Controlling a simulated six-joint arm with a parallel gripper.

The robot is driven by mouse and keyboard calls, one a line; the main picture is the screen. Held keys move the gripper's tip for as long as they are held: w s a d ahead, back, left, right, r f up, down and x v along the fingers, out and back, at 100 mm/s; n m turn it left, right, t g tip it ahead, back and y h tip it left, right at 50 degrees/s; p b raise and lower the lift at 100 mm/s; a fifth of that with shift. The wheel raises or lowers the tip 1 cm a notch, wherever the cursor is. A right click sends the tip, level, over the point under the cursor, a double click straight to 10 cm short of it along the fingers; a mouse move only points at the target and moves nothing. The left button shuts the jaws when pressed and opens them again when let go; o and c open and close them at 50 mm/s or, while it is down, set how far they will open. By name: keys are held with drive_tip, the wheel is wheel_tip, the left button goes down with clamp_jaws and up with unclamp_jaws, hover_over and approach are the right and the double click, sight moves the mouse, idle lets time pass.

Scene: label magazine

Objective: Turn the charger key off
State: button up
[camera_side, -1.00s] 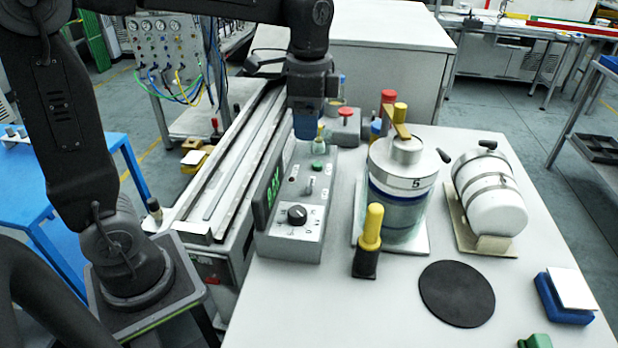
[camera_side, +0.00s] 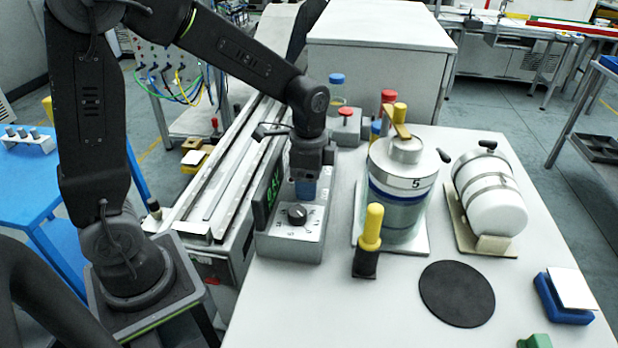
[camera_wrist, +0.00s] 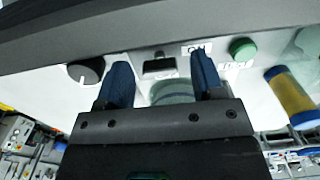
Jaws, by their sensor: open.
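The charger is a grey box (camera_side: 283,245) with a sloped light panel and a green lit display (camera_side: 272,192). Its small dark key (camera_wrist: 159,66) shows in the wrist view, between the black knob and the green button, near an "ON" label. My gripper (camera_wrist: 161,62) is open, and its blue fingers appear on either side of the key in that view. I cannot tell whether they touch it. In the side view my gripper (camera_side: 305,190) is low over the panel and hides the key and the green button.
The black knob (camera_side: 297,213) is just in front of my gripper; it also shows in the wrist view (camera_wrist: 85,71). The green button (camera_wrist: 242,48) is to the right there. A jar marked 5 (camera_side: 400,210) and a yellow-topped part (camera_side: 369,240) stand right of the box.

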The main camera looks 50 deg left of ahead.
drive_tip(key=c, duration=0.9)
drive_tip(key=shift+c, duration=0.2)
drive_tip(key=shift+n, duration=0.3)
drive_tip(key=n, duration=1.3)
drive_tip(key=shift+n, duration=2.1)
